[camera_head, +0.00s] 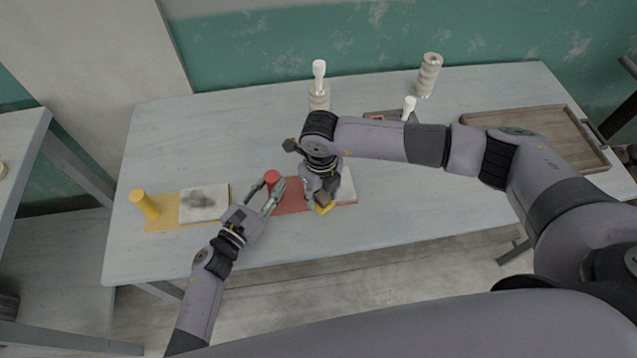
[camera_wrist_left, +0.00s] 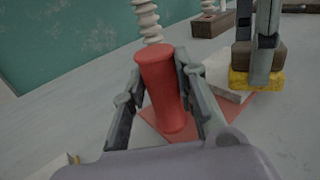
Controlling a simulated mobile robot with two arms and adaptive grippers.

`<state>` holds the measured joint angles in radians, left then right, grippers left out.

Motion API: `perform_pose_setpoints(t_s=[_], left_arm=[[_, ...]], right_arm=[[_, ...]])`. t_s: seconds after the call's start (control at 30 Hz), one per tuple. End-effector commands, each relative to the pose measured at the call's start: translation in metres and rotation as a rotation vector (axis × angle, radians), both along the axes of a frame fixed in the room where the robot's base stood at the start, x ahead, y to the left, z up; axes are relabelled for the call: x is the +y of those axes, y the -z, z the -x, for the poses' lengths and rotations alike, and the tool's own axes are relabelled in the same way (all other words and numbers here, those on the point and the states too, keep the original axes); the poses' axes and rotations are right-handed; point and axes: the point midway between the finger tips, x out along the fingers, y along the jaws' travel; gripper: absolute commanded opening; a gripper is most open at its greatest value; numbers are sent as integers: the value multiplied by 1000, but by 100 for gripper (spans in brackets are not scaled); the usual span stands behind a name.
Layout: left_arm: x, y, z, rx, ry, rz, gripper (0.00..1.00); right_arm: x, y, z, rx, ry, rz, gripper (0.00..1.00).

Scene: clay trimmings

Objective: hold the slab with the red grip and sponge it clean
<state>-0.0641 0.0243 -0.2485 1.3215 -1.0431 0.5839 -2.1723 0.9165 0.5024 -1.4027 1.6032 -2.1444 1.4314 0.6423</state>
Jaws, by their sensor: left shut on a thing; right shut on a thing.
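A red upright grip (camera_head: 272,177) stands at the left end of a red board (camera_head: 291,197). My left gripper (camera_head: 271,192) is shut on the red grip; the left wrist view shows its fingers on both sides of the red grip (camera_wrist_left: 160,90). A pale slab (camera_head: 347,187) lies on the red board, partly hidden by my right gripper. My right gripper (camera_head: 318,196) is shut on a yellow and brown sponge (camera_head: 325,209). In the left wrist view the sponge (camera_wrist_left: 255,80) is low at the slab (camera_wrist_left: 222,90); contact is unclear.
A yellow board (camera_head: 161,225) with a yellow grip (camera_head: 145,204) and a dark-smudged slab (camera_head: 204,203) lies at left. A ribbed holder (camera_head: 319,99), a ribbed bottle (camera_head: 429,75) and a wooden tray (camera_head: 540,126) stand behind. The table's front right is clear.

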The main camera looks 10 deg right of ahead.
Motion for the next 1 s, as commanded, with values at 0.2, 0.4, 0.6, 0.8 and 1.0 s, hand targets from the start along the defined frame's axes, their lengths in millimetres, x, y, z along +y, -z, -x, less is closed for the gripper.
perform_pose_setpoints(t_s=[0.2, 0.4, 0.6, 0.8, 1.0], left_arm=[[0, 0, 0, -1, -1, -1, 0], [0, 0, 0, -1, -1, -1, 0], [0, 0, 0, -1, -1, -1, 0], [0, 0, 0, -1, -1, -1, 0], [0, 0, 0, -1, -1, -1, 0]], right_arm=[[0, -26, 2, -1, 0, 0, 11], [0, -43, 2, -1, -1, 0, 11], [0, -62, 1, -2, 0, 0, 11], [0, -76, 2, -1, -1, 0, 11], [0, -81, 2, -1, 0, 0, 11]])
